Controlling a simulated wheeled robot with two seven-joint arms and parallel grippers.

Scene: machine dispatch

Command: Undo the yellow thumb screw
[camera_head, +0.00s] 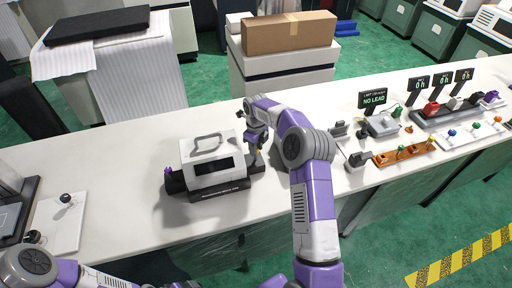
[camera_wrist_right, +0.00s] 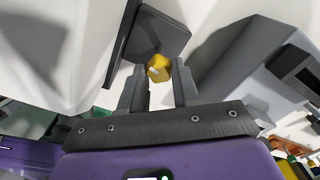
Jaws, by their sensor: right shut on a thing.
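The white machine (camera_head: 212,158) with a grey top handle and a dark front window stands on a dark base on the long white counter. The yellow thumb screw (camera_wrist_right: 158,68) shows in the right wrist view, in front of a dark grey plate. My right gripper (camera_head: 256,148) is at the machine's right side, reaching down, and hides the screw in the head view. In the wrist view my right gripper (camera_wrist_right: 158,88) has its two fingers on either side of the screw and is shut on it. My left arm shows at the lower left, but its gripper is outside the picture.
A purple knob (camera_head: 168,174) sits at the machine's left side. A "NO LEAD" display (camera_head: 373,100), an orange rack (camera_head: 403,153) and a white rack (camera_head: 473,134) stand on the right of the counter (camera_head: 120,160). A white plate with a black-topped post (camera_head: 65,222) lies at left.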

